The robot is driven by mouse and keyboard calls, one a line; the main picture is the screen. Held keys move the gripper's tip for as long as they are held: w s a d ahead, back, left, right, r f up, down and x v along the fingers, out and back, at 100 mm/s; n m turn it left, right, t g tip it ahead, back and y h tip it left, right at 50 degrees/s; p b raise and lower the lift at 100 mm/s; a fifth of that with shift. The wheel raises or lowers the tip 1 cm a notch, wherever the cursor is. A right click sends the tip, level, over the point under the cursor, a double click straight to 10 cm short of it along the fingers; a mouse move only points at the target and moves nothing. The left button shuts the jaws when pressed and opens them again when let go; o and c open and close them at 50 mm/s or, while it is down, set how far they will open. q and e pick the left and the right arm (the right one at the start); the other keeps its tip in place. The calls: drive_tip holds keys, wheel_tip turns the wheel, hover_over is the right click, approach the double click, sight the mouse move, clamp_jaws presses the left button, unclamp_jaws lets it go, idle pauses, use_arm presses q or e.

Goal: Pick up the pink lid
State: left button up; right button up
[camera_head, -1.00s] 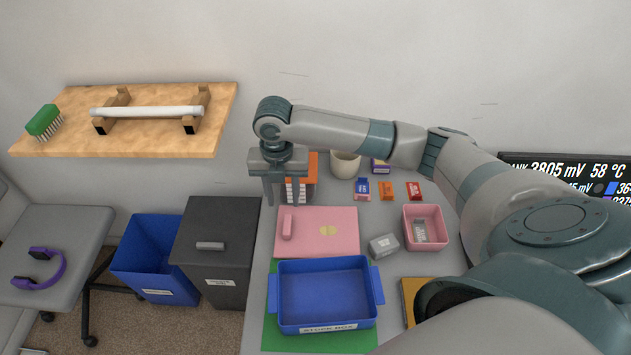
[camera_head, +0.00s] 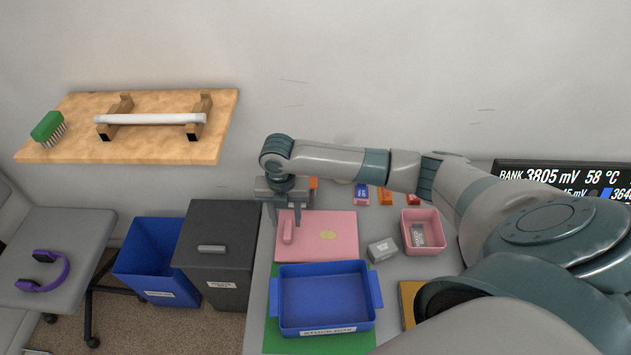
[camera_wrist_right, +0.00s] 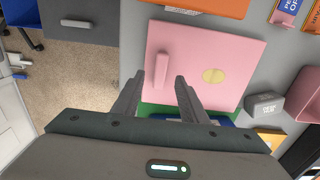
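The pink lid (camera_head: 335,243) lies flat on the grey worktop, behind the blue stock box, with a raised pink handle bar (camera_head: 288,232) near its left side and a pale yellow round mark on it. In the right wrist view the lid (camera_wrist_right: 232,50) and its handle (camera_wrist_right: 161,72) lie beyond the fingers. My right gripper (camera_head: 284,216) is open and empty, pointing down above the lid's left end. In the right wrist view, its two fingers (camera_wrist_right: 156,88) stand apart, with the handle showing between them. My left gripper is in neither view.
A blue stock box (camera_head: 325,295) stands on a green mat in front of the lid. A small grey box (camera_head: 382,250) and a pink open box (camera_head: 423,232) stand to the right. A dark lidded bin (camera_head: 215,255) stands left of the worktop.

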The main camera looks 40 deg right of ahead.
sight(288, 228)
drive_tip(key=shift+f+p, duration=0.55)
drive_tip(key=shift+f, duration=1.3)
drive_tip(key=shift+c, duration=0.6)
clamp_jaws()
